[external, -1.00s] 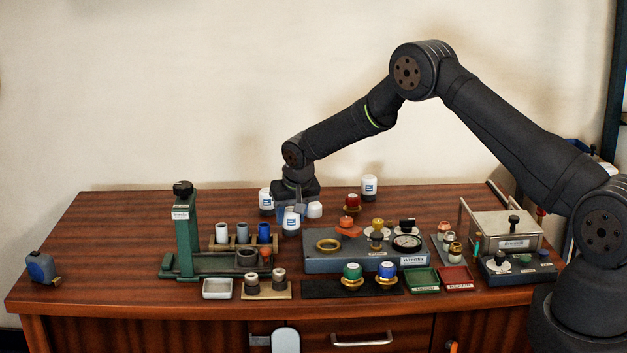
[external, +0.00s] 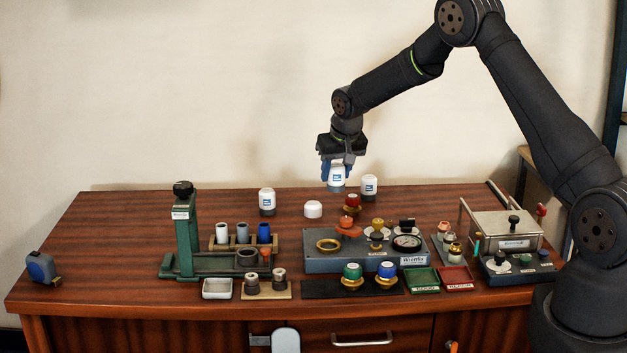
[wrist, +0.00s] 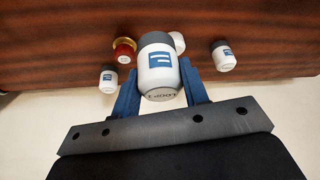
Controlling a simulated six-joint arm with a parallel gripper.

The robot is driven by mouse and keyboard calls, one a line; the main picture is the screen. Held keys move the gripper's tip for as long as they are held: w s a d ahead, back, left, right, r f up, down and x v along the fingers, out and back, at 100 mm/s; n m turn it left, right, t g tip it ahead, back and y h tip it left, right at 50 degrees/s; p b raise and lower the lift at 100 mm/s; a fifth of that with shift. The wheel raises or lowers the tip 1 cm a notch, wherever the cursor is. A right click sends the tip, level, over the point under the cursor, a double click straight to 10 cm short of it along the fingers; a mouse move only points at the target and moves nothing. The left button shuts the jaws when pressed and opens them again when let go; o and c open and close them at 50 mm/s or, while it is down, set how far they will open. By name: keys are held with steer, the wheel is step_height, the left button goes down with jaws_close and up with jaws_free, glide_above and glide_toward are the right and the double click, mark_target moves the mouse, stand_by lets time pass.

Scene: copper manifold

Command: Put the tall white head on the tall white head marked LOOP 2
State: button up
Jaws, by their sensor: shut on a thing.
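Two similar tall white heads stand on the table: one at left (external: 267,202), also in the wrist view (wrist: 223,56), and one at right (external: 369,187), also in the wrist view (wrist: 108,80). No LOOP marking is readable on either.
A short white head (external: 313,209) and a red head on a brass fitting (external: 351,202) stand near, below my gripper. The grey manifold block (external: 330,264) is in front of them. A green stand (external: 186,240) rises at left. The back left of the table is clear.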

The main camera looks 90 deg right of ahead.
steer(key=s+d+r, duration=0.3)
steer(key=s+d, duration=0.5)
steer(key=s, duration=0.3)
steer(key=s+d+r, duration=0.4)
steer(key=s+d, duration=0.4)
steer(key=s, duration=0.3)
glide_above(370, 177)
step_height(370, 177, down, 7)
steer(key=shift+d+r, duration=0.1)
steer(key=shift+d, duration=0.05)
steer(key=shift+w+f, duration=0.1)
steer(key=shift+f, duration=2)
steer(key=shift+f, duration=0.15)
steer(key=o, duration=1)
steer(key=shift+o, duration=0.2)
steer(key=v, duration=1.2)
